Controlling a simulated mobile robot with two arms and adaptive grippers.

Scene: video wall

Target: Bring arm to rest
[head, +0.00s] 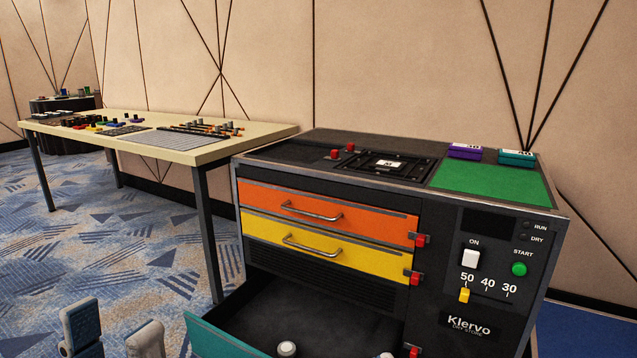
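My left gripper (113,332) shows at the bottom left edge, with two grey fingertips apart and nothing visible between them. It is in front of the carpet, left of the dark cabinet (340,270) marked Klervo. The rest of my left arm is out of the picture.
The open drawer holds a white round piece (287,348). The orange drawer (330,213) and yellow drawer (330,260) are shut. A purple box (465,151) and teal box (516,158) sit on top. A pale table (255,132) with small parts stands behind left. Carpet (130,240) is clear.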

